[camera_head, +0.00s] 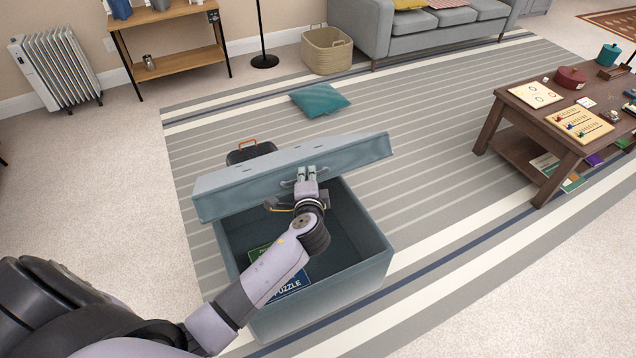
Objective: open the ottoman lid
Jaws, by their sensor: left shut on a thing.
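The blue-grey ottoman (355,288) stands on the striped rug in the middle of the view. Its lid (352,152) is raised and tilted up at the far side, so the inside shows. My left gripper (306,174) is at the lid's front edge, shut on the handle (289,184) there. My left arm reaches across the open box and hides part of its inside. A puzzle box (292,287) and a green item (259,252) lie inside, partly covered by my arm. My right gripper is not in view.
A dark case with an orange handle (249,151) stands behind the lid. A teal cushion (319,100) lies on the rug. A wooden table (507,117) with games is at the right. A basket (327,52), sofa (437,32), shelf (178,57) and radiator (55,69) stand at the back.

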